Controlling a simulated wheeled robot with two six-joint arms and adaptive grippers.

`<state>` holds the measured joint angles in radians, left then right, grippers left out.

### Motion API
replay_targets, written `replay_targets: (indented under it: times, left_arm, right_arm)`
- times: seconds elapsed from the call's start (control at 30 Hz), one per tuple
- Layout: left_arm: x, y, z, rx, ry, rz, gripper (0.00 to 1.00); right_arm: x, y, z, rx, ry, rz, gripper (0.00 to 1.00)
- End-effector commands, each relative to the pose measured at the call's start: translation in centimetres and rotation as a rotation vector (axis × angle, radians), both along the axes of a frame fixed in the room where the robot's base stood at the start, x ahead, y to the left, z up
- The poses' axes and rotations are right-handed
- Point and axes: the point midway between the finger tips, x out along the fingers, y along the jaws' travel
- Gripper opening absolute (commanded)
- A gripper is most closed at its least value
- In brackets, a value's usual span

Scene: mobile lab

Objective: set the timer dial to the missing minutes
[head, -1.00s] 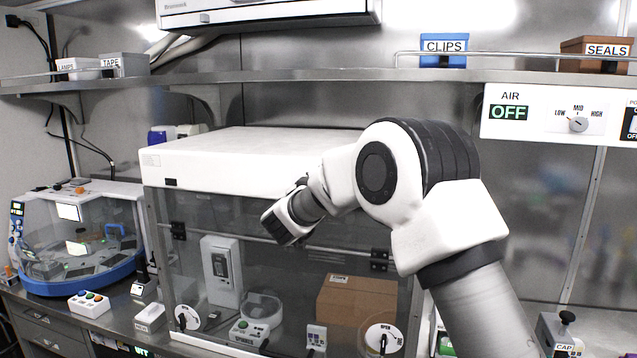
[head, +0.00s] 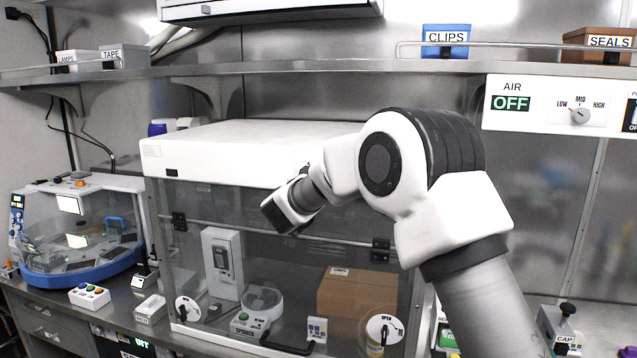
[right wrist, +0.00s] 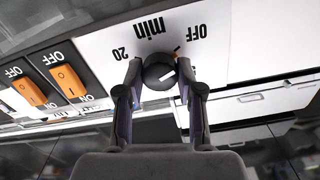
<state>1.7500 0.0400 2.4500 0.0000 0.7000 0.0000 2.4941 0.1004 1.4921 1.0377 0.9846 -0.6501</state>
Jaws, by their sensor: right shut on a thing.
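The panel reads "20", "min" and "OFF", all upside down there, with a small orange mark beside the knob. My right gripper (right wrist: 160,80) is shut on the dial, one finger on each side. In the head view my right arm reaches up and left in front of the glass-fronted cabinet, and its fingers are not clearly seen. The timer dial does not show in the head view. My left gripper is in neither view.
Orange rocker switches (right wrist: 68,80) marked OFF and ON sit left of the dial in the wrist view. In the head view, a white-topped cabinet (head: 250,150) stands behind my arm. A shelf (head: 300,72) carries labelled boxes, including CLIPS (head: 445,36).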

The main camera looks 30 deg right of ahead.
Motion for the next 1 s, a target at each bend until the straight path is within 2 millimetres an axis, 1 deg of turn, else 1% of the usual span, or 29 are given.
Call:
replay_targets:
  times: [0.03, 0.6, 0.8, 1.0]
  left_arm:
    - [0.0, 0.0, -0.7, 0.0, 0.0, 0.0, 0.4]
    - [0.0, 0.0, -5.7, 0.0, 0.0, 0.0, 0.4]
    - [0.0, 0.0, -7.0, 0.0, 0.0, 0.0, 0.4]
    - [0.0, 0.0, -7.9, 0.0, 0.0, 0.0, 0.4]
  right_arm:
    - [0.0, 0.0, -0.3, 0.019, -0.026, -0.001, 0.02]
    - [0.0, 0.0, -0.3, 0.358, -0.424, 0.001, 0.02]
    - [0.0, 0.0, -0.2, 0.46, -0.544, 0.001, 0.02]
    - [0.0, 0.0, -0.1, 0.533, -0.628, 0.002, 0.02]
